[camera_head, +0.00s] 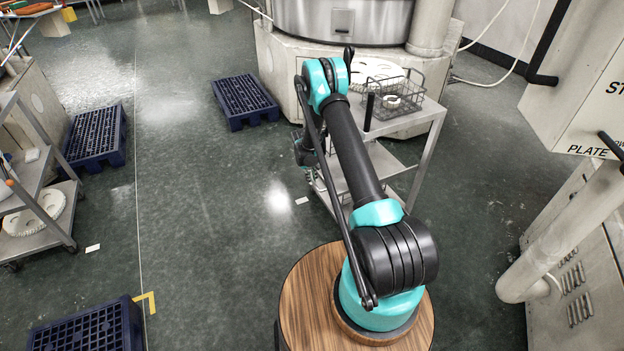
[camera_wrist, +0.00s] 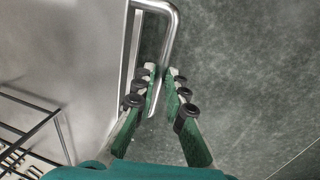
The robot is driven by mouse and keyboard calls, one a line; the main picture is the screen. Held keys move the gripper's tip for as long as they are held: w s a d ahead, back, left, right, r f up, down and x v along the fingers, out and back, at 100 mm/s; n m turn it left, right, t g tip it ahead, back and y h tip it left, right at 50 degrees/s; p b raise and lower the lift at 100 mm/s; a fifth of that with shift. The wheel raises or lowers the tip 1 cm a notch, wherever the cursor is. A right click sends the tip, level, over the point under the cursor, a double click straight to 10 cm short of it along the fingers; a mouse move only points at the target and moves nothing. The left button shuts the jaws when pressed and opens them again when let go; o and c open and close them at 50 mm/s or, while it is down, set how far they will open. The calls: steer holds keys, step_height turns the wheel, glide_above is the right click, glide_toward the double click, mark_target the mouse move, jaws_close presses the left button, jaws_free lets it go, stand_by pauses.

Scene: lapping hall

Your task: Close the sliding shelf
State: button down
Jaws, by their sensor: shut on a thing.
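In the wrist view, a bent metal bar handle (camera_wrist: 170,38) stands out from the edge of a flat grey metal shelf (camera_wrist: 90,60). My gripper (camera_wrist: 161,72) has its two green-backed fingers on either side of the bar, shut on it. In the head view, the metal cart's top shelf (camera_head: 415,122) bears a wire basket, and a lower shelf (camera_head: 377,172) shows below it. My arm covers the cart's left side. The handle cannot be made out there, nor how far the sliding shelf stands out.
A wire basket (camera_head: 398,98) and a pale toothed ring (camera_head: 372,72) are on the cart. A large machine (camera_head: 290,65) stands behind it. A blue pallet (camera_head: 245,100) lies left of the cart. The floor at left centre (camera_head: 200,200) is clear.

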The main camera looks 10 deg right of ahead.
mark_target(329, 174)
steer(key=w+d, duration=0.1)
steer(key=d, duration=0.4)
steer(key=w+d, duration=0.1)
steer(key=d, duration=0.2)
steer(key=shift+w+d, duration=0.2)
steer(key=shift+w, duration=0.15)
steer(key=c, duration=1.6)
jaws_free()
steer(key=shift+d, duration=0.1)
steer(key=shift+c, duration=0.2)
steer(key=shift+o, duration=0.3)
steer(key=shift+r, duration=0.25)
step_height(329, 174, up, 11)
steer(key=a, duration=0.2)
steer(key=shift+s+r, duration=0.15)
steer(key=shift+s, duration=0.2)
